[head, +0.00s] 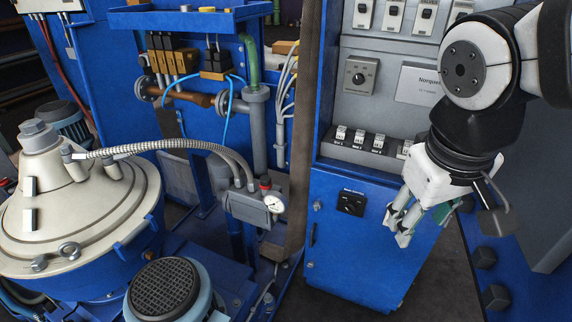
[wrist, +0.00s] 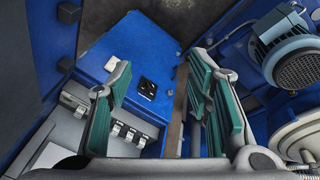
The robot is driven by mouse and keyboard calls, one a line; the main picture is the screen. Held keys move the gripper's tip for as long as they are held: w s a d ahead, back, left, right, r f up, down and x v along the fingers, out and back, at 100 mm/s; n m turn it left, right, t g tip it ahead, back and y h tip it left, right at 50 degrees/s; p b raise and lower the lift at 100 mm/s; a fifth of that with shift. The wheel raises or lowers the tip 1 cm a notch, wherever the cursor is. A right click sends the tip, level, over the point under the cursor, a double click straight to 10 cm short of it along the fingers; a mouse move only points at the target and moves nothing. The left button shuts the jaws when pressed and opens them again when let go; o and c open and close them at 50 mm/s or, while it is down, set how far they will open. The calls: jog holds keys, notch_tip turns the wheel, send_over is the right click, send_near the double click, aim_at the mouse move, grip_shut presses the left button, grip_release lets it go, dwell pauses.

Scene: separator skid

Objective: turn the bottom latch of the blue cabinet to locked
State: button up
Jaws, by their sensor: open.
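The blue cabinet (head: 360,250) stands right of centre in the head view, with a door in its lower part. A small grey round fitting (head: 309,265), which looks like the bottom latch, sits low on the door's left edge. A similar fitting (head: 317,205) sits higher on that edge, with a dark handle (head: 312,235) between them. I cannot tell which way the bottom latch is turned. My gripper (head: 396,228) is open and empty in front of the door's right side, apart from the latch.
A black rotary switch (head: 350,203) is on the door, also seen in the wrist view (wrist: 147,88). A row of breakers (head: 368,140) is above. The separator bowl (head: 80,215) and a motor (head: 165,288) stand left. Dark floor (head: 435,275) shows right of the cabinet.

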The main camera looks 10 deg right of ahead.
jog(key=w+f+n+t+h+b, duration=0.1)
jog(key=w+f+n+h+b, duration=0.5)
jog(key=w+f, duration=1.05)
jog(key=w+f+n+h+b, duration=0.3)
jog(key=w+f+n+b, duration=0.3)
jog(key=w+f+b, duration=0.9)
jog(key=w+a+f+n+t, duration=0.2)
jog(key=a+f+n, duration=0.15)
jog(key=f, duration=0.85)
jog(key=w+a+f+n+t, duration=0.2)
jog(key=f+n+t, duration=0.15)
jog(key=f, duration=0.95)
jog(key=n+t+y+b, duration=0.3)
jog(key=n+y+b, duration=0.1)
jog(key=n+b, duration=0.6)
send_near(310, 267)
jog(key=x, duration=0.7)
jog(key=shift+w+f, duration=0.25)
jog(key=shift+f, duration=0.05)
jog(key=shift+w+d+f, duration=0.1)
jog(key=shift+w+d, duration=0.2)
jog(key=shift+w, duration=0.2)
grip_shut()
